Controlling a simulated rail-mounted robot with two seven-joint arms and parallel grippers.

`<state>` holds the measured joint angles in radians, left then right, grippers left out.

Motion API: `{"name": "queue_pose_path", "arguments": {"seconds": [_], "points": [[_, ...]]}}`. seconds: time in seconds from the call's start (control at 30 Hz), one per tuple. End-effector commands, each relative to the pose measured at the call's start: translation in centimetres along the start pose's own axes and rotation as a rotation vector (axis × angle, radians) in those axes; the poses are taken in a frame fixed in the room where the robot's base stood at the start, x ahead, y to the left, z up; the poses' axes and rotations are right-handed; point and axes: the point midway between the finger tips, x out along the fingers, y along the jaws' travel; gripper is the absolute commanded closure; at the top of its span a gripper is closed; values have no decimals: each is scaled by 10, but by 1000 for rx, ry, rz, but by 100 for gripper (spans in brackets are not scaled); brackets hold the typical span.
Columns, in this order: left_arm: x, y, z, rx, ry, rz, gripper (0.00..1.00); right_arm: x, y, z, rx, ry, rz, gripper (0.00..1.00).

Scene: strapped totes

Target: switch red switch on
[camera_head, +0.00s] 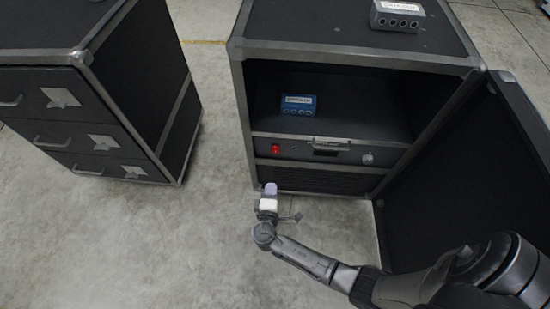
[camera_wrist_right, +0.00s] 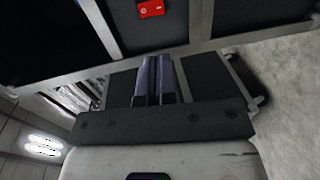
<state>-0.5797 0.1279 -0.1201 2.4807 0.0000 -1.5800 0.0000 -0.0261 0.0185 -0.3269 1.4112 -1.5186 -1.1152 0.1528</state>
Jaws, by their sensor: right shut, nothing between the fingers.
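The red switch (camera_head: 275,149) sits at the left of the panel below the open shelf of the black cabinet. In the right wrist view the red switch (camera_wrist_right: 151,9) is at the top edge, with white marks on its face. My right gripper (camera_head: 270,188) is in front of the cabinet's lower part and appears below the switch in the head view. Its two fingers (camera_wrist_right: 157,80) are together and empty, apart from the switch. My left gripper is in neither view.
The cabinet door (camera_head: 480,170) stands open to the right. A blue box (camera_head: 299,103) lies on the shelf, and a grey box (camera_head: 397,16) is on top. A drawer cabinet (camera_head: 75,120) stands at the left. Bare floor (camera_head: 140,250) lies in front.

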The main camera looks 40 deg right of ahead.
Motion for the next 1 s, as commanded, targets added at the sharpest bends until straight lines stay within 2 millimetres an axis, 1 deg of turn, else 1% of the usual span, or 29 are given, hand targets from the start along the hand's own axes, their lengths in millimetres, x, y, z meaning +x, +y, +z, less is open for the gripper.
{"name": "queue_pose_path", "arguments": {"seconds": [0.17,0.27,0.37,0.7,0.9,1.0], "points": [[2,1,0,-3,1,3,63,4,-1,0,0,-1,1,100],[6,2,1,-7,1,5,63,13,-2,1,-1,-2,2,100],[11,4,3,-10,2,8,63,29,-2,0,1,-1,2,100],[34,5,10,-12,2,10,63,93,-3,1,1,-2,2,100],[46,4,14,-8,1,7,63,120,-3,1,0,-2,0,100],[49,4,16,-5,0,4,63,130,-2,1,1,-2,1,100]]}}
